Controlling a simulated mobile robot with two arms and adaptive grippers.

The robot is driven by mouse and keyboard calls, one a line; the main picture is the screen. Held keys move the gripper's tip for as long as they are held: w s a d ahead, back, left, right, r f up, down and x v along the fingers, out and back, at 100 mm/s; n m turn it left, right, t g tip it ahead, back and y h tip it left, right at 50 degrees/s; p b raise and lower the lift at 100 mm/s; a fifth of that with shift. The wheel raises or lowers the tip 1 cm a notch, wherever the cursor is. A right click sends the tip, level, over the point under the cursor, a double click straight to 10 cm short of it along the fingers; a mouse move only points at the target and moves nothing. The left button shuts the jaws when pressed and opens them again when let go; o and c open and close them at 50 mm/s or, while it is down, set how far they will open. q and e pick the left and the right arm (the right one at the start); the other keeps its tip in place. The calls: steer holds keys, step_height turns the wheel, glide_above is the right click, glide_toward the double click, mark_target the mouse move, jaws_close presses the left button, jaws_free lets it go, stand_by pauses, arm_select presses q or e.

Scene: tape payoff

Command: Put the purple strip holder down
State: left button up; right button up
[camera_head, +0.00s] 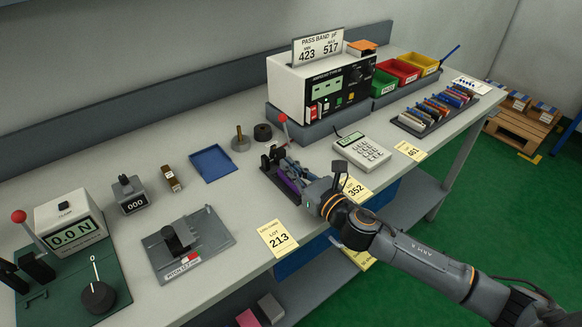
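The purple strip holder (286,182) is a narrow purple piece at a dark fixture (270,161) with a red-knobbed lever, right of the middle of the bench. My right gripper (287,168) reaches in from the right and lies right over the holder, hiding part of it. The fingers are small and dark against the fixture, so I cannot tell whether they are closed on the holder. I also cannot tell whether the holder touches the surface beneath. My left gripper is not in view.
A blue tray (213,163) lies left of the fixture, with bare bench (232,200) between. A calculator-like keypad (362,150) and a large tester (322,92) stand to the right and behind. Lot cards (277,238) lie along the front edge. A grey plate fixture (218,232) is front left.

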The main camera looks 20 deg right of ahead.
steer(key=o, duration=0.5)
steer(key=shift+r, duration=0.3)
steer(key=v, duration=0.3)
steer(key=b+v, duration=0.1)
steer(key=v, duration=0.3)
steer(key=b+v, duration=0.1)
steer(key=v, duration=0.2)
steer(key=shift+s+d+f, duration=0.15)
steer(key=shift+s+f, duration=0.1)
steer(key=shift+s, duration=0.05)
steer(key=shift+s+d+r, duration=0.15)
steer(key=shift+s+d, duration=0.05)
steer(key=shift+s, duration=0.45)
